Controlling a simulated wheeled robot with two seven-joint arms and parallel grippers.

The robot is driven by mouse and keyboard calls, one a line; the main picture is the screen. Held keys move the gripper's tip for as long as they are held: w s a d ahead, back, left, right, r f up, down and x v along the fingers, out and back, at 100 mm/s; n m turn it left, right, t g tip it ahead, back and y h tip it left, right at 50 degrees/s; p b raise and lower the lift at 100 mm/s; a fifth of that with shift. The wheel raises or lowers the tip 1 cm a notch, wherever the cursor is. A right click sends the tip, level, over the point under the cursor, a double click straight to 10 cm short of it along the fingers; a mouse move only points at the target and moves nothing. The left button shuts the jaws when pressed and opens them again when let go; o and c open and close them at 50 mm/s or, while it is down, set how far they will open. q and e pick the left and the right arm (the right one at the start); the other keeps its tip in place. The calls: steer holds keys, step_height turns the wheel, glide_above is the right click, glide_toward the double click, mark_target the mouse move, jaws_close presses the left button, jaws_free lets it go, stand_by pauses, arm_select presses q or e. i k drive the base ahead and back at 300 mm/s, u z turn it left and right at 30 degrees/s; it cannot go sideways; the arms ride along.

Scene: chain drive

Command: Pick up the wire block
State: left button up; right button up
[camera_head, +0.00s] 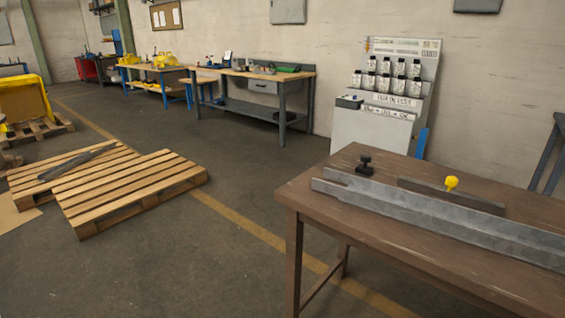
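A brown table (310,195) stands at the right front. A small black piece (365,166) with a knob-like top sits near its far left corner. A small yellow rounded piece (452,183) shows above a dark flat bar (430,190) farther right; its lower part is hard to make out. I cannot tell for certain which piece is the wire block. A long grey metal channel (440,222) lies across the table, in front of the black piece and the bar. Neither of my grippers is in view.
Two wooden pallets (135,192) lie on the floor at left, one with a dark strip on it. A workbench (255,80) stands by the back wall. A white display stand (385,105) with several containers is behind the table.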

mark_target(363, 170)
steer(key=u, duration=0.95)
steer(key=i, duration=4.8)
steer(key=z, duration=4.85)
